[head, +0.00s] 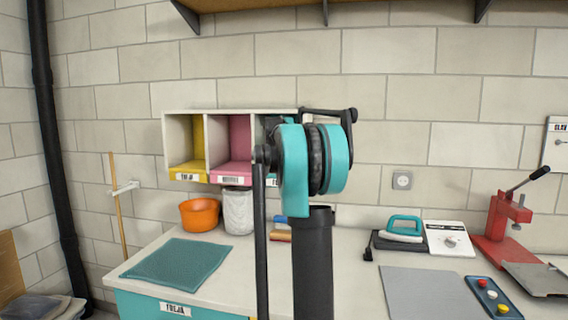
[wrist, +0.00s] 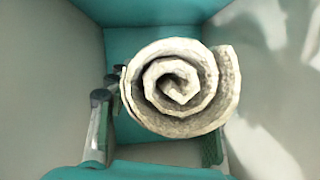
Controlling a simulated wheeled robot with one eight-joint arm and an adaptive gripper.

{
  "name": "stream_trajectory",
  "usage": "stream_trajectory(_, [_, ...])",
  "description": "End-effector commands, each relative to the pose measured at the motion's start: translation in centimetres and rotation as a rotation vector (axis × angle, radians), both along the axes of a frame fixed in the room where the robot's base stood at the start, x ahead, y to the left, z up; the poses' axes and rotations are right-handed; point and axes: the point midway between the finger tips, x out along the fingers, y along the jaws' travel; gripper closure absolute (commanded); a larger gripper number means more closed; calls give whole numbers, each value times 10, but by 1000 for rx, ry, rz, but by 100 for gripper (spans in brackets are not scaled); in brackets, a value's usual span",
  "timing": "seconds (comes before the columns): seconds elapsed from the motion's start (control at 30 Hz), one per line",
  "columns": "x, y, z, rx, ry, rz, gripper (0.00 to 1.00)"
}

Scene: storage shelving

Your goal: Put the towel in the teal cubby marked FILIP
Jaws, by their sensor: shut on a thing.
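The towel (wrist: 178,88) is a cream roll seen end-on, showing its spiral, in the wrist view. My gripper (wrist: 160,125) is shut on it, with a finger on each side. The roll is held in front of the teal back wall of a cubby (wrist: 120,50) with pale side walls and a teal floor edge. I cannot tell whether the towel touches the floor. In the head view my arm covers most of the third cubby (head: 262,130), and only the start of its label, an F, shows. The gripper and towel are hidden there.
Left of it in the same wall unit are an empty yellow cubby (head: 186,165) and a pink cubby (head: 232,170). Below stand an orange bowl (head: 200,215), a pale canister (head: 238,212) and a teal mat (head: 178,264) on the counter. An iron (head: 402,230) and red press (head: 500,225) stand right.

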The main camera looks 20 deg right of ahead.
Motion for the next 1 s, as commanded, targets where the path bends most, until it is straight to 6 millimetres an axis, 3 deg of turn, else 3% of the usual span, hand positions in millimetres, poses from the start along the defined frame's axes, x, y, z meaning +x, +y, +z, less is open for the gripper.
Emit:
stream_trajectory(0.53, [0, 1, -59, 0, 0, 1, 91])
stream_trajectory(0.87, [1, 0, -63, 1, 0, 1, 91])
stream_trajectory(0.9, [1, 0, -63, 1, 0, 1, 48])
stream_trajectory(1.0, [1, 0, -63, 1, 0, 1, 35])
